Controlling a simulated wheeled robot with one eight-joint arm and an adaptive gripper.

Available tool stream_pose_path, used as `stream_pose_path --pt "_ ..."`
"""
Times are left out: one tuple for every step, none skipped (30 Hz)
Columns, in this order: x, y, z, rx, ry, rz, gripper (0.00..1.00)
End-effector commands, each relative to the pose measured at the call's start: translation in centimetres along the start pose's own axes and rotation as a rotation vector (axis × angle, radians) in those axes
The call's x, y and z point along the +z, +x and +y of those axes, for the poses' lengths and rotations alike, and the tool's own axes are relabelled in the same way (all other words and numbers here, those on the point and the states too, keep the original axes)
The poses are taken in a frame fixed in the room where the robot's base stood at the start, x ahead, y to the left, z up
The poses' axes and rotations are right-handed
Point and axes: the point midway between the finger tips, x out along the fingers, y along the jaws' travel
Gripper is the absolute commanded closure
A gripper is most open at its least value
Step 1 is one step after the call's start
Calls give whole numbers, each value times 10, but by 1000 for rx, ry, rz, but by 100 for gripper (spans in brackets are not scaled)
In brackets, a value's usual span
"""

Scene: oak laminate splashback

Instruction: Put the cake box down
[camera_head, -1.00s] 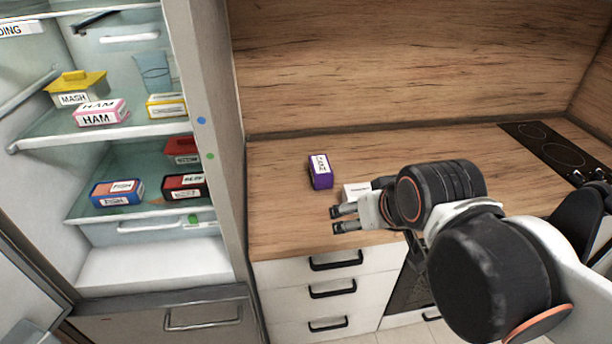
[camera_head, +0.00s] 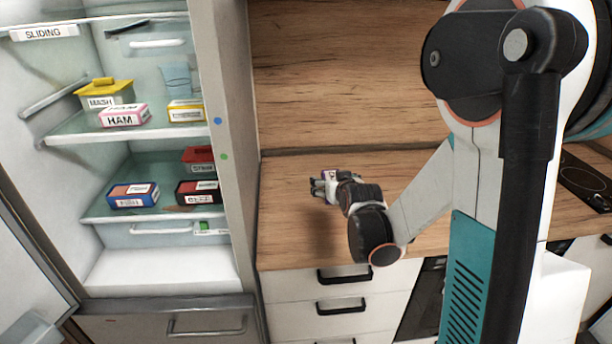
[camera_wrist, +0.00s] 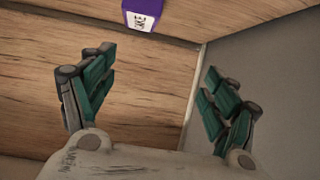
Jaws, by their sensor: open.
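The purple cake box (camera_wrist: 141,12) shows at the top edge of the wrist view, cut off by the frame, with part of its white label visible. It lies beyond my fingertips and is not between them. In the head view, only a small part of the cake box (camera_head: 329,173) shows behind my gripper (camera_head: 318,187), over the wooden counter (camera_head: 285,225). My gripper also shows in the wrist view (camera_wrist: 156,85), with its two green-padded fingers spread wide and empty. Whether the box touches the counter is hidden by my gripper.
An open fridge stands at left, with a yellow mash tub (camera_head: 104,94), a ham box (camera_head: 124,115) and several other boxes on its shelves (camera_head: 75,138). A dark hob (camera_head: 585,180) is at right. The counter's left part is clear.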

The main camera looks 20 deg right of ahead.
Motion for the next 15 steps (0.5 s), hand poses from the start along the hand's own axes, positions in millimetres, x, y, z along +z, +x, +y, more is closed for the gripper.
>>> stream_pose_path --pt "9 16 9 12 6 20 20" --pt "13 22 13 17 8 32 20" --pt "18 30 18 24 11 47 20" --pt "21 36 22 30 13 57 20" --pt "25 40 26 35 15 68 20" --pt "29 46 30 40 17 78 20" --pt "32 50 33 44 18 85 20" --pt "34 52 35 47 19 92 20" --pt "37 56 38 50 20 100 20" --pt "39 57 39 53 20 104 20" --pt "40 59 41 54 21 108 20" --pt "42 61 42 57 21 112 20" --pt "43 62 43 58 22 114 20" --pt "43 64 44 58 22 115 20" --pt "44 67 44 59 22 117 20"
